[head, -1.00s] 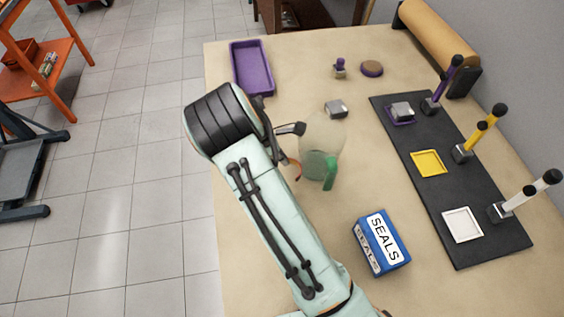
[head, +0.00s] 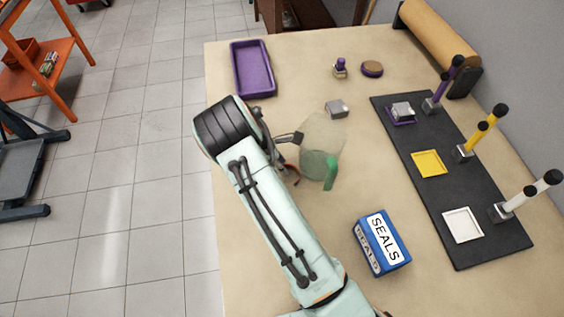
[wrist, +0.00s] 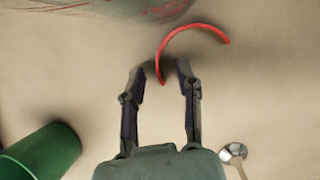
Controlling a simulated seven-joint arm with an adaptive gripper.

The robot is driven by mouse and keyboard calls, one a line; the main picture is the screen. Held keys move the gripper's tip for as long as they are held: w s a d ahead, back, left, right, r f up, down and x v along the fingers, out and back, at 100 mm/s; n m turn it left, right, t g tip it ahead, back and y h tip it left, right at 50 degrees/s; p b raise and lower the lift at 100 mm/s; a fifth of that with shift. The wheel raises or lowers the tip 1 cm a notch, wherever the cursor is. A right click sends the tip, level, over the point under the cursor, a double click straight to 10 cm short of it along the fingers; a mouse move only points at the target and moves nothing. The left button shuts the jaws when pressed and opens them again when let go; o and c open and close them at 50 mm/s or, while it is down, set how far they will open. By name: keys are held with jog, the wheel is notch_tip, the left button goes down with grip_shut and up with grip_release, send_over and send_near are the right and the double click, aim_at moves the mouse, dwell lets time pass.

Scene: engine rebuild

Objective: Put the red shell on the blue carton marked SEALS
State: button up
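The red shell (wrist: 195,32) is a thin curved strip on the table, seen in the wrist view. In the head view only a small part of it (head: 293,177) shows beside my gripper. My gripper (wrist: 160,70) is open and empty, and one end of the shell appears between its fingertips. I cannot tell whether they touch it. My arm hides most of the gripper in the head view. The blue carton (head: 381,243) marked SEALS stands on the table to the right of my arm, its top clear.
A clear vessel (head: 322,140) with a green part (head: 331,173) stands close to my gripper. A metal block (head: 337,108) lies behind it. A black mat (head: 448,190) with coloured trays and handled tools is at right. A purple tray (head: 252,70) is at the back left.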

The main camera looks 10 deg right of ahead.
jog(key=v, duration=1.1)
jog(key=s+d+r+m+y, duration=0.1)
jog(key=s+r+m, duration=0.3)
jog(key=s, duration=0.4)
jog(key=s+d+r+m+y, duration=0.1)
jog(key=s+r+m+y, duration=0.1)
jog(key=s+r+m, duration=0.3)
jog(key=s+d+r+m+y, duration=0.1)
jog(key=s+r+m, duration=0.4)
jog(key=s, duration=0.6)
jog(key=shift+r+g+y, duration=0.3)
jog(key=shift+r+y, duration=0.2)
jog(key=shift+y, duration=0.2)
jog(key=s+m, duration=0.1)
jog(key=s, duration=0.1)
jog(key=s+m, duration=0.1)
jog(key=s, duration=0.1)
jog(key=s+m, duration=0.1)
jog(key=s, duration=0.1)
jog(key=shift+f, duration=0.35)
jog(key=shift+w+m, duration=0.1)
jog(key=shift+m, duration=0.2)
